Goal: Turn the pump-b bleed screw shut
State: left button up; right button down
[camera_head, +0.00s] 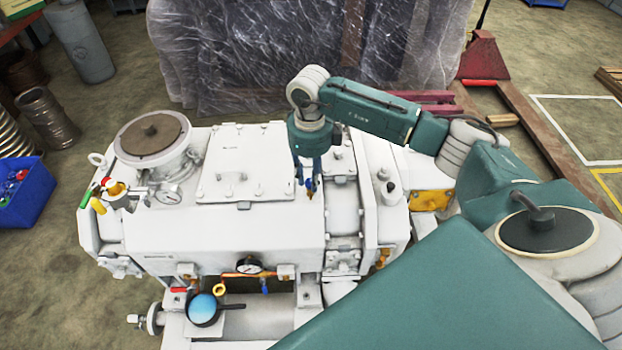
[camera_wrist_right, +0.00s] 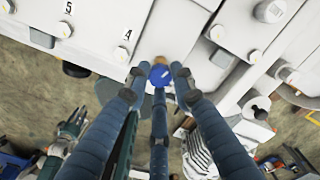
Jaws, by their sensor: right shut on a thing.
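The white pump machine (camera_head: 220,232) stands in the middle of the head view. My right gripper (camera_head: 308,182) points down at its top, right of the square cover plate. In the right wrist view the gripper's fingers (camera_wrist_right: 159,72) close around a blue-headed screw (camera_wrist_right: 160,75) with a brass-coloured part beside it at the white casing. The blue head also shows small in the head view (camera_head: 309,184), below the fingers. I cannot read a pump-b label. Number tags 5 and 4 show on the casing in the wrist view. My left gripper does not show clearly.
A blue bin (camera_head: 25,200) stands left. A wrapped load (camera_head: 260,60) stands behind.

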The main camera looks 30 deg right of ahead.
jog(key=m, duration=0.2)
jog(key=m+b, duration=0.1)
jog(key=shift+w+r+m, duration=0.2)
jog(key=shift+w+m, duration=0.2)
jog(key=m+b, duration=0.1)
jog(key=m, duration=0.2)
jog(key=shift+d+m, duration=0.1)
jog(key=shift+m, duration=0.2)
jog(key=m+b, duration=0.1)
jog(key=m, duration=0.2)
jog(key=shift+r, duration=0.1)
jog(key=shift+d+m, duration=0.1)
jog(key=shift+m, duration=1.6)
jog(key=c, duration=1.5)
grip_release()
jog(key=shift+d, duration=0.1)
jog(key=shift+o, duration=0.2)
jog(key=shift+s, duration=0.1)
jog(key=shift+f, duration=0.2)
